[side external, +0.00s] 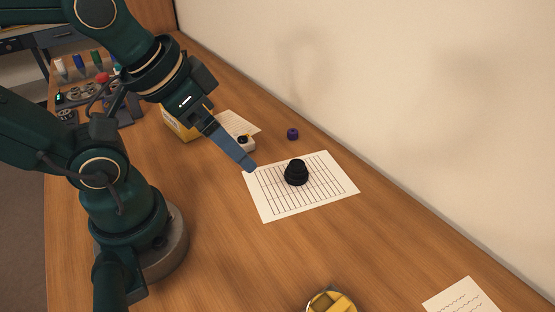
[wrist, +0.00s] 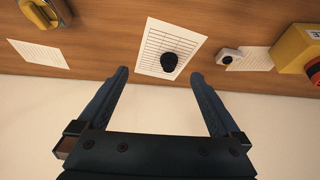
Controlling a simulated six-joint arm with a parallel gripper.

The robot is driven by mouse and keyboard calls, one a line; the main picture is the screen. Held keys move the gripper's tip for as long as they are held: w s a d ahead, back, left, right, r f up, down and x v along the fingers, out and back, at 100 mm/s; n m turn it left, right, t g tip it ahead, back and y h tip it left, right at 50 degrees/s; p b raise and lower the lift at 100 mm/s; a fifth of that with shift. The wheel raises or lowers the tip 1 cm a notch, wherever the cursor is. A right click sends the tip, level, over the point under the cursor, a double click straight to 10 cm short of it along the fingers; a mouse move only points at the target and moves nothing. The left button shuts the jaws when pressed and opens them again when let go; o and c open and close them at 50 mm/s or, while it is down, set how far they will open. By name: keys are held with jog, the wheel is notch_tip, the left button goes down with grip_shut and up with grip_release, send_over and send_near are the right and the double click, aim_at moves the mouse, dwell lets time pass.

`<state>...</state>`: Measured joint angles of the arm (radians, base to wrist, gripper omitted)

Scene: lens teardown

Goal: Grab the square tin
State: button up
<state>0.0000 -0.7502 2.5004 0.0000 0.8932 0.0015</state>
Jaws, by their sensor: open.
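No thing is plainly a square tin; the nearest match is a boxy yellow container (side external: 182,127), partly hidden behind my gripper in the side view. In the wrist view the yellow container (wrist: 296,50) is at the right edge, cut off by the frame. My gripper (side external: 250,168) is above the table near the left edge of a lined sheet (side external: 270,205). In the wrist view my gripper (wrist: 159,73) has its two blue fingers wide apart with nothing held between them. The yellow container lies outside the fingers, to their right.
A black stepped lens part (side external: 297,173) stands on the lined sheet. A small white box (side external: 246,144) and a purple ring (side external: 292,134) are behind it. A wall borders the table.

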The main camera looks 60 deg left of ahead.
aim_at(329, 310)
jog(key=w+r+m+t, duration=0.5)
jog(key=w+m+t, duration=0.15)
jog(key=w, duration=0.75)
jog(key=w+d+f+m+h, duration=0.2)
jog(key=d+m+h, duration=0.2)
jog(key=d, duration=0.1)
jog(key=s+d+f+m+g+h, duration=0.5)
jog(key=d+f+m+h, duration=0.15)
jog(key=d, duration=0.35)
jog(key=s+d+f+g+h, duration=0.1)
jog(key=s+f+g, duration=0.1)
jog(key=s, duration=0.1)
jog(key=s+d+f+g+h, duration=0.1)
jog(key=s+f+g, duration=0.1)
jog(key=s+f, duration=0.1)
jog(key=s+d+f+g+h, duration=0.1)
jog(key=s+f+g, duration=0.1)
jog(key=s+f, duration=0.1)
jog(key=shift+s+d+f, duration=0.15)
jog(key=shift+s, duration=0.1)
jog(key=shift+s+d+f, duration=0.15)
jog(key=shift+f, duration=0.15)
jog(key=shift+x, duration=2.4)
